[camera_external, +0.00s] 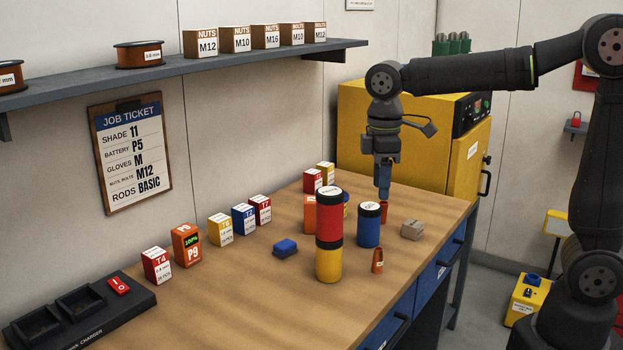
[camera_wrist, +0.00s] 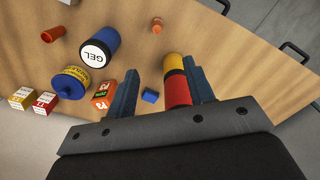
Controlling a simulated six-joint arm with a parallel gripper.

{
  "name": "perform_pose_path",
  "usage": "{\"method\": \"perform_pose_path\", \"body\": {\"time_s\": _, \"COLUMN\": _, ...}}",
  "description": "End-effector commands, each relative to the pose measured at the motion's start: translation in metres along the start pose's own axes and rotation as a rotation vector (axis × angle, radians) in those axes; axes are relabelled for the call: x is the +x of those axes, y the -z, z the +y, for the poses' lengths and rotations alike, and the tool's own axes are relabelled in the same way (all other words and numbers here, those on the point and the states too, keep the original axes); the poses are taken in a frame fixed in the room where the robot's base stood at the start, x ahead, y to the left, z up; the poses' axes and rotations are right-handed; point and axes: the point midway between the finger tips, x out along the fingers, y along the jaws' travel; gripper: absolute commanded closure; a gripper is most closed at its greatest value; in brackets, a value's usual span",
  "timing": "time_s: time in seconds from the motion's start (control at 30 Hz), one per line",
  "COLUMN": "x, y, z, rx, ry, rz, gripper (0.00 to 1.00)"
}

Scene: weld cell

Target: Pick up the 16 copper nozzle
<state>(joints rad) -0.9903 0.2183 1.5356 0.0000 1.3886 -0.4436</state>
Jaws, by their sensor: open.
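Two copper-coloured nozzles show; their size marks are too small to read. One nozzle (camera_external: 377,261) stands near the front edge of the bench, right of the red and yellow canister stack; it also shows at the top middle of the wrist view (camera_wrist: 157,26). The other nozzle (camera_external: 384,212) is beside the blue canister, just below my gripper in the external view; in the wrist view it is at the upper left (camera_wrist: 52,34). My gripper (camera_external: 383,194) is open and empty above the bench, its two blue fingers apart in the wrist view (camera_wrist: 162,84).
The blue GEL canister (camera_external: 369,226) and the tall red and yellow canister stack (camera_external: 329,218) stand close by. A blue block (camera_external: 285,248) and several labelled boxes are farther left. The bench front middle (camera_external: 290,315) is clear.

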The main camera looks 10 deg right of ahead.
Motion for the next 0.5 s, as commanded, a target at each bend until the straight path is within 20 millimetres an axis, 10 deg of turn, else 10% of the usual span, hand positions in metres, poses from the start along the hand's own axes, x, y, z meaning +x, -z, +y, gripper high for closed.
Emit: {"method": "perform_pose_path", "body": {"time_s": 0.5, "x": 0.084, "y": -0.001, "z": 0.0, "rx": 0.048, "ry": 0.002, "rz": -0.004, "gripper": 0.52}}
